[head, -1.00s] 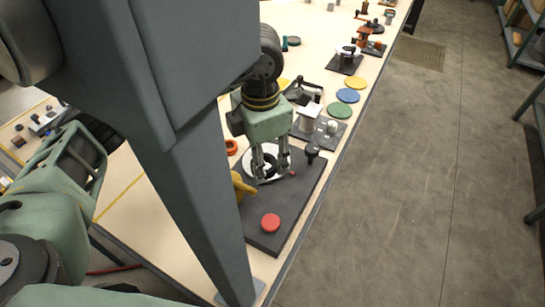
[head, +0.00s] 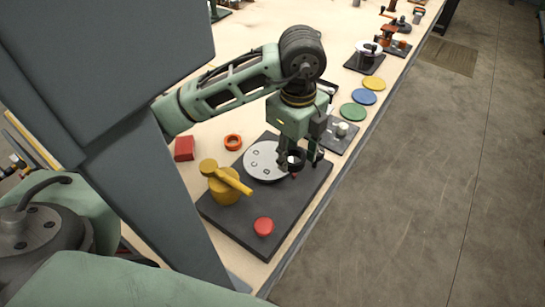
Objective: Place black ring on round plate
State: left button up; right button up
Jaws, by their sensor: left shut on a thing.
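The round plate (head: 261,171) is a light grey disc with several small holes, lying flat on the dark board. My left gripper (head: 299,162) points down at the plate's right side. It is shut on the black ring (head: 296,158), a small dark ring between its fingers at the plate's right edge. The fingers hide part of the ring, and I cannot tell whether it touches the plate or the board. My right gripper is out of view.
The dark board (head: 240,238) also bears a yellow clamp-like part (head: 224,190) and a red knob (head: 263,227). An orange ring (head: 233,142) and a red block (head: 184,148) lie left of it. Green (head: 353,112), blue (head: 364,97) and yellow (head: 374,83) discs lie beyond.

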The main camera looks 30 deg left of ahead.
pick_arm(q)
send_over(267, 159)
jog(key=shift+n, duration=0.4)
notch_tip(267, 159, down, 7)
jog(key=shift+s+d+r+p, duration=0.1)
jog(key=shift+d+r+p, duration=0.05)
jog(key=shift+p, duration=0.25)
notch_tip(267, 159, down, 4)
jog(key=shift+r+p, duration=0.2)
jog(key=shift+p, duration=0.35)
jog(key=shift+f, duration=0.4)
